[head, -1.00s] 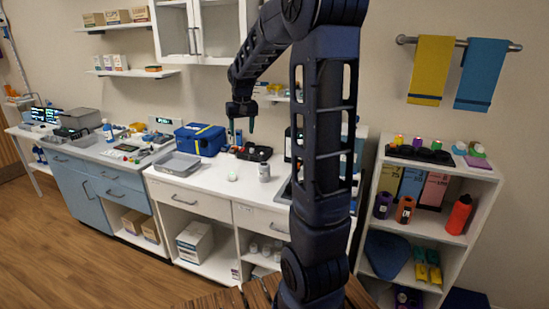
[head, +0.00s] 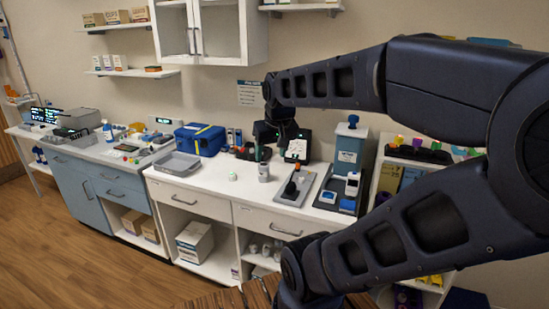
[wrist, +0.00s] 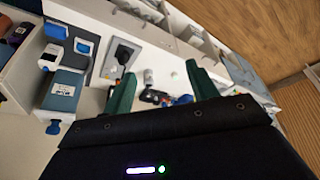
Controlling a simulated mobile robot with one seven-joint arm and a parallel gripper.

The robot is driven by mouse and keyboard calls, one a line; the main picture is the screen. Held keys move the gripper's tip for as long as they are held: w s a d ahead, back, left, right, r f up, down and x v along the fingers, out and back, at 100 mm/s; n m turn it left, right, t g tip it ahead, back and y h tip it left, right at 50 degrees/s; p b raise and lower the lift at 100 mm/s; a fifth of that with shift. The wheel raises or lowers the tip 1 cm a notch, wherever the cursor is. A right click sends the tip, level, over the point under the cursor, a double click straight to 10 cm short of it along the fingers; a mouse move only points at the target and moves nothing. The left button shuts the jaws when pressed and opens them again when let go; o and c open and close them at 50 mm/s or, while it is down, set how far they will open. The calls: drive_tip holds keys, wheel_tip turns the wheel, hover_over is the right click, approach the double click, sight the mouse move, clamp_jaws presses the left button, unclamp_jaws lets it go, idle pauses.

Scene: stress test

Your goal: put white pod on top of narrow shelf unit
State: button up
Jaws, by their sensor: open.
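A small whitish pod with a greenish tint (head: 233,176) sits on the white counter (head: 215,187), left of a grey can; I take it for the white pod. It seems to show as a small pale spot in the wrist view (wrist: 174,73). My gripper (head: 275,153) is open and empty over the counter, right of the pod and apart from it. Its green fingers (wrist: 162,76) are spread in the wrist view. The narrow shelf unit (head: 462,176) stands at the right, largely hidden behind my arm; coloured items and a dark tray (head: 418,153) are on its top.
The grey can (head: 264,173) stands close to the pod. A blue case (head: 200,140) and a grey tray (head: 176,164) are at left. A grey plate with a black device (head: 293,187) and a tall blue-grey machine (head: 348,151) are at right. Counter front around the pod is clear.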

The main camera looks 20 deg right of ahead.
drive_tip(key=shift+o, duration=0.5)
drive_tip(key=shift+s+f, duration=0.25)
drive_tip(key=shift+s, duration=0.3)
drive_tip(key=shift+s+f, duration=0.2)
drive_tip(key=shift+s, duration=0.35)
